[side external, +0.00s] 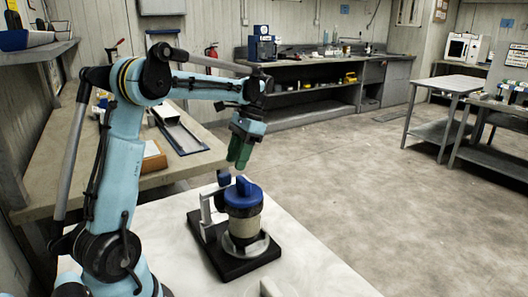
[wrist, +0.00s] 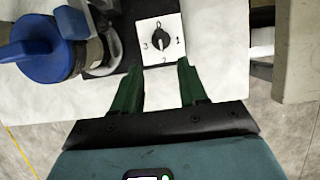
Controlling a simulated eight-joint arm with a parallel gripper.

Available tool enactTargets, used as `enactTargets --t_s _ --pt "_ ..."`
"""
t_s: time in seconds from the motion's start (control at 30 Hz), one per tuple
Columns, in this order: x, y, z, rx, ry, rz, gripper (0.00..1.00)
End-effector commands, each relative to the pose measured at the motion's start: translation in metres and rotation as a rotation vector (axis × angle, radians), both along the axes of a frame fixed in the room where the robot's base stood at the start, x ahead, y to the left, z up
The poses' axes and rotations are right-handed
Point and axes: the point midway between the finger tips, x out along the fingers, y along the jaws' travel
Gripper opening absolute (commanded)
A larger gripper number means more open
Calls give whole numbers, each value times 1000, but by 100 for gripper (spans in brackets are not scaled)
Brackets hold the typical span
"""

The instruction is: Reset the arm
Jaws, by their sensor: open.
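My gripper (side external: 240,150) has two green fingers and hangs above and behind the device on the white table, clear of it. In the wrist view my gripper (wrist: 159,65) is open, with nothing between the fingers. The device has a black base (side external: 240,268), a pale cylinder (side external: 244,224) and a blue cap (side external: 243,193). The blue cap (wrist: 38,50) also shows at the left of the wrist view. A white plate with a black dial (wrist: 160,38) marked with numbers lies just beyond the fingertips in that view. The dial's exact setting is hard to read.
The white table (side external: 160,235) has free surface around the device. A pale object (side external: 269,288) shows at the bottom edge. The floor (side external: 360,180) to the right is open.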

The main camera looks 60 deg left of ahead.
Motion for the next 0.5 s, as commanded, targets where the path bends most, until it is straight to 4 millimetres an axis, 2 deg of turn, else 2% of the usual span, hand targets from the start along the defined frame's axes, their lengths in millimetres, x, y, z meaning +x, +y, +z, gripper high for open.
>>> enactTargets --t_s 0.5 --pt "-27 1 -65 1 0 1 43"
